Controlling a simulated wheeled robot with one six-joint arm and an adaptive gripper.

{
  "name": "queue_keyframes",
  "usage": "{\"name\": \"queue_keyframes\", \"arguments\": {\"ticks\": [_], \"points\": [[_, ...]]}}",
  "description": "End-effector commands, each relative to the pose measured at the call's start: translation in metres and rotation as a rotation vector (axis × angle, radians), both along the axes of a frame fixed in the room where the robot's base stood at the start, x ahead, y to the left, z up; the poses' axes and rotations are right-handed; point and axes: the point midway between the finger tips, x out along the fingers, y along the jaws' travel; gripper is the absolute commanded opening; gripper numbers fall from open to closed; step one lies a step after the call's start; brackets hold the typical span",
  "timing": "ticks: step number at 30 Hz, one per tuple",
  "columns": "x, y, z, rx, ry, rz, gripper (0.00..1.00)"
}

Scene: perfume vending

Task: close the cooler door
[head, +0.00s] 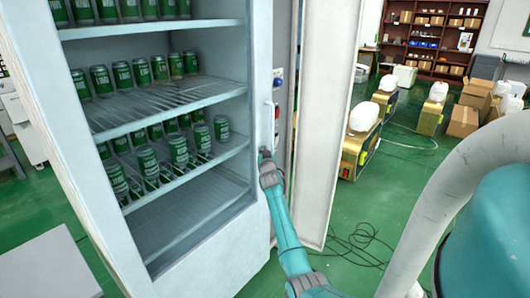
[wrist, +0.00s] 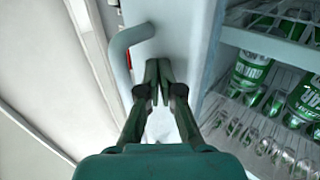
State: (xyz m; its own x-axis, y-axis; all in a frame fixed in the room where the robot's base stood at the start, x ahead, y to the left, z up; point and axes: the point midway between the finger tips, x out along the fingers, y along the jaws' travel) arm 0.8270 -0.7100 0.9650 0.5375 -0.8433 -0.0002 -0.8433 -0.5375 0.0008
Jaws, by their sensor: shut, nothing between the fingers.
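The white cooler (head: 258,50) stands upright at the left of the head view, its shelves of green cans visible. A pale vertical handle (head: 274,125) is on the white frame right of the shelves; it shows as a curved bar in the wrist view (wrist: 130,38). I cannot tell whether this frame belongs to the door, or how far open the door is. My gripper (head: 265,155) is at the frame, just below the handle. In the wrist view its fingers (wrist: 158,75) are together and empty, against or very near the white surface. Contact is unclear.
A tall white panel (head: 322,120) stands just right of my gripper. Black cables (head: 355,245) lie on the green floor. Gold machines with white jugs (head: 363,117) and cardboard boxes (head: 463,121) stand farther back. A grey surface (head: 45,265) is at front left.

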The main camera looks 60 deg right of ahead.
Motion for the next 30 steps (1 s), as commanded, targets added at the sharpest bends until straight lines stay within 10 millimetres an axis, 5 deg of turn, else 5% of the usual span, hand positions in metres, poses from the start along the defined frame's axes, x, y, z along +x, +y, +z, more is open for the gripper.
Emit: {"name": "queue_keyframes", "arguments": {"ticks": [17,30], "points": [[0.011,0.005,0.009,-0.008,-0.010,0.015,0.00],[-0.028,0.056,0.005,-0.003,-0.006,0.008,0.00]]}}
